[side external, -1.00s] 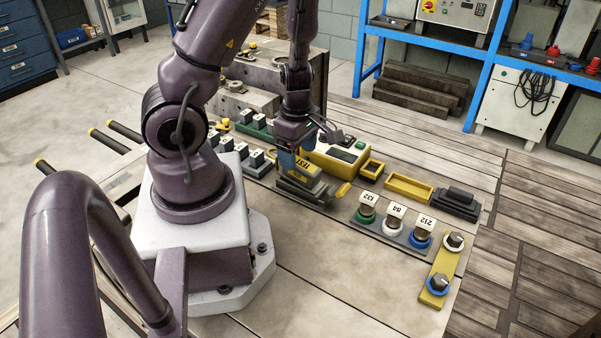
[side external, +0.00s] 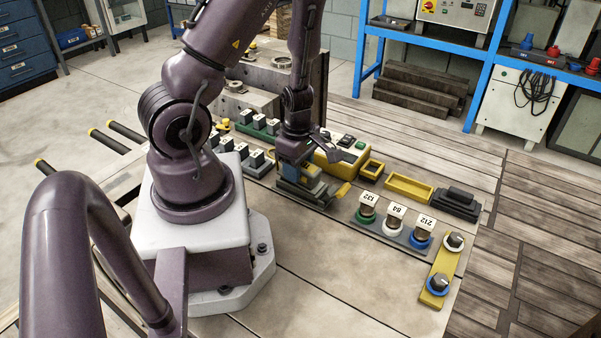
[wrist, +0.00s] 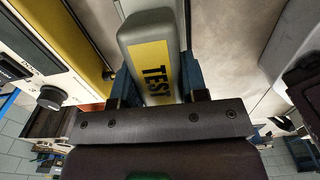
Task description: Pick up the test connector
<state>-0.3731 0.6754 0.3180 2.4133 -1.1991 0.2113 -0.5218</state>
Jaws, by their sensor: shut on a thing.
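The test connector (wrist: 150,28) is a grey block with a yellow label reading TEST. In the wrist view it lies between the blue fingers of my gripper (wrist: 160,82), one on each side. My gripper (side external: 292,180) is shut on it. In the side view the gripper is low over a dark grey holder (side external: 308,200) on the bench, and my gripper and wrist hide most of the connector. I cannot tell whether the connector is still seated in the holder.
A yellow and white meter box (side external: 340,153) stands close behind the gripper. Small yellow trays (side external: 408,188) and a row of numbered plugs (side external: 394,217) lie to the right. Several numbered blocks (side external: 257,158) stand to the left. The front of the bench is clear.

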